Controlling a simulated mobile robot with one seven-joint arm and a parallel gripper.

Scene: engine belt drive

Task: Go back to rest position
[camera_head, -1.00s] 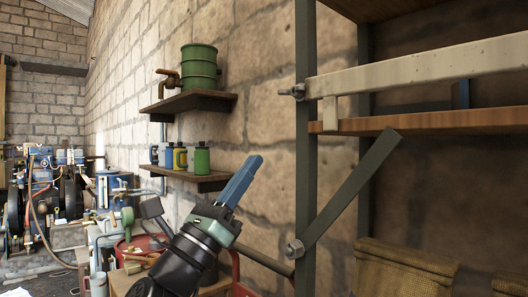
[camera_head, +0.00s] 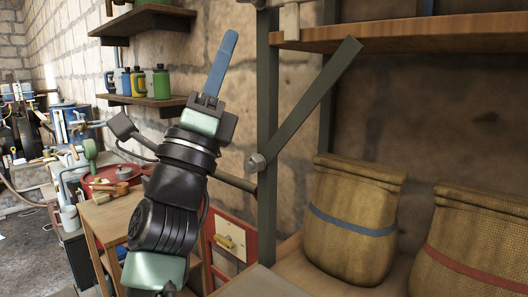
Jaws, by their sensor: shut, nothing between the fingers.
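My gripper (camera_head: 222,64) is at the upper middle of the head view, at the end of my black and green arm. Its blue fingers are together, point up and slightly right, and hold nothing. The fingers appear in front of the brick wall, just right of the wall shelves and left of the metal rack post. I cannot tell the exact gap between the fingers and the shelf.
A metal rack post (camera_head: 267,130) with a slanted brace stands right of my arm. Burlap sacks (camera_head: 350,215) sit on the rack's lower shelf. Wall shelves (camera_head: 150,103) hold several bottles. A wooden table (camera_head: 112,222), a red round-topped object (camera_head: 100,182) and machinery stand left.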

